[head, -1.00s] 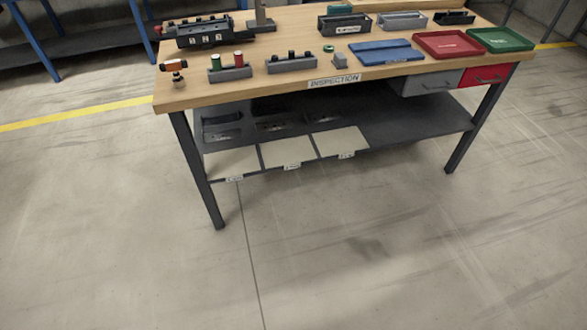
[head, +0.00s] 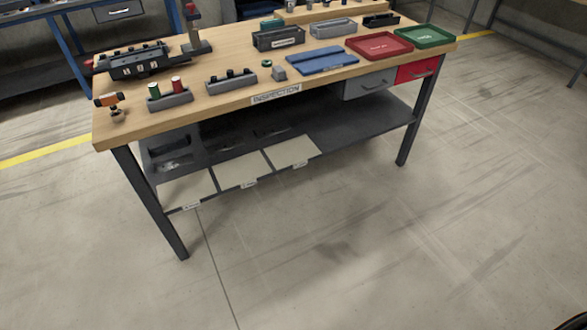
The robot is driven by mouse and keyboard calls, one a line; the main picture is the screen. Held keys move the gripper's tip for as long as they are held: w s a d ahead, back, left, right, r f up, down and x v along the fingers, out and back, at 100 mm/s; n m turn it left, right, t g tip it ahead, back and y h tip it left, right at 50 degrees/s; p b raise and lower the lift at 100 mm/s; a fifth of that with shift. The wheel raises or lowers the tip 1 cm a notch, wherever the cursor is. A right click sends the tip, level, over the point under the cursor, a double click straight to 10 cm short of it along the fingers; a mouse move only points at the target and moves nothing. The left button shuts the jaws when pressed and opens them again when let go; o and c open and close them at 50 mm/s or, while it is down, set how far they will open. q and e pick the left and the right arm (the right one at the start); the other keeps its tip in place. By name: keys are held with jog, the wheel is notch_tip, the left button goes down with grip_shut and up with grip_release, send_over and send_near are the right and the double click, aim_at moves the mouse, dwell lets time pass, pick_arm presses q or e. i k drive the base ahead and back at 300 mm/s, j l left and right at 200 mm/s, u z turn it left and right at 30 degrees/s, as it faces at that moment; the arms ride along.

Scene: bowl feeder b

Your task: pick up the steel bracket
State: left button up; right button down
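I cannot make out a steel bracket for certain. A small grey metal-looking piece (head: 279,73) sits near the front edge of the wooden inspection bench (head: 225,92), left of the blue flat case (head: 322,60). It is too small to tell whether it is a bracket. Several bins stand at the back of the bench, and what is inside them is not clear. Neither of my grippers is in view.
On the bench are a holder with green and red cylinders (head: 170,98), a grey block (head: 231,80), a red tray (head: 379,46) and a green tray (head: 426,37). A lower shelf (head: 350,130) holds pale panels. The floor in front is clear.

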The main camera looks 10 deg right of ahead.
aim_at(142, 56)
jog(key=i+j, duration=0.25)
jog(key=i, duration=0.2)
jog(key=i+j, duration=0.25)
jog(key=i, duration=0.15)
